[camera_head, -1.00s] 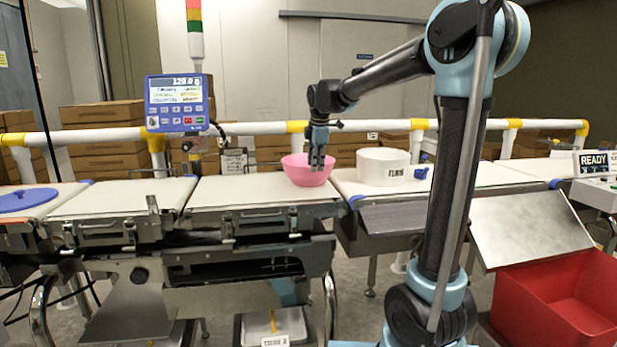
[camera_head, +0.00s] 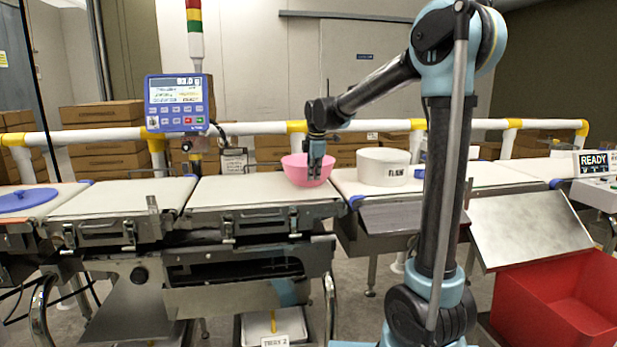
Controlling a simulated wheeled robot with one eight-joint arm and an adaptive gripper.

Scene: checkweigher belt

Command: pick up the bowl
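The pink bowl (camera_head: 294,172) sits upright at the right end of the middle belt section (camera_head: 235,190), by the gap to the right-hand belt. My gripper (camera_head: 314,176) points down at the bowl's right side. Its fingers overlap the bowl's near right wall in the picture. I cannot tell whether one finger is inside the bowl, or whether the fingers touch or grip the wall. The far side of the bowl is partly hidden behind the gripper.
A white round tub (camera_head: 384,167) with a printed label stands on the right-hand belt, close to my gripper. A blue lid (camera_head: 27,199) lies at the far left. A white rail (camera_head: 250,129) runs behind the belts. A red bin (camera_head: 565,300) is at lower right.

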